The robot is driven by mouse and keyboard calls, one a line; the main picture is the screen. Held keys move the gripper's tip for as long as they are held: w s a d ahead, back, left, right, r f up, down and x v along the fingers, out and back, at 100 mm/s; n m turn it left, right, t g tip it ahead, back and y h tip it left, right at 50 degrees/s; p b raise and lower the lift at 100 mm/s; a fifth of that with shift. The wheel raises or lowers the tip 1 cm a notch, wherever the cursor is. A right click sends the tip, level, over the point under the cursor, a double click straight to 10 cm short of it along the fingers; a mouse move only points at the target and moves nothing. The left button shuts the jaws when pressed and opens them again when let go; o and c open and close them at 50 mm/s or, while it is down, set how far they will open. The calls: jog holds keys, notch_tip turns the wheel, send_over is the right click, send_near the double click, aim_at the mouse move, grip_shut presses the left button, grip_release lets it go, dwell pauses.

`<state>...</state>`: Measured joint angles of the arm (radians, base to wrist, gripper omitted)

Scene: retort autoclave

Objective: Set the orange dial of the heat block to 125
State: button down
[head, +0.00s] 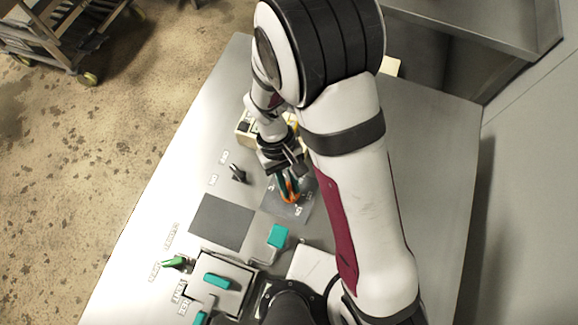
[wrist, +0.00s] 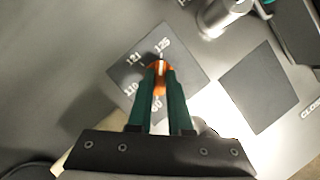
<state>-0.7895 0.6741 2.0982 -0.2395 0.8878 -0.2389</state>
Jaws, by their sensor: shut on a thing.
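The orange dial (wrist: 158,78) stands on a grey square plate (wrist: 185,65) with pale printed numbers around it. In the wrist view 121 is at its upper left, 125 above it and 110 to its left; a lower number is partly hidden. A pale mark on the dial's top points up, toward the 125 side, but its exact alignment is hard to tell. My gripper (wrist: 160,82) has its green fingers shut on the dial from above. In the head view the dial (head: 289,191) shows below my gripper (head: 287,182), partly covered by the fingers.
A dark square pad (head: 222,221) lies left of the dial plate. A small black switch (head: 237,173) stands behind the pad. A teal-topped handle (head: 278,236), a green lever (head: 176,262) and a teal-handled box (head: 216,281) are nearer. The bench's left strip is clear.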

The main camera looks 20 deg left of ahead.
dwell(0.4)
jog(key=c, duration=0.8)
grip_release()
jog(key=shift+c, duration=0.2)
jog(key=v, duration=1.6)
jog(key=shift+d, duration=0.2)
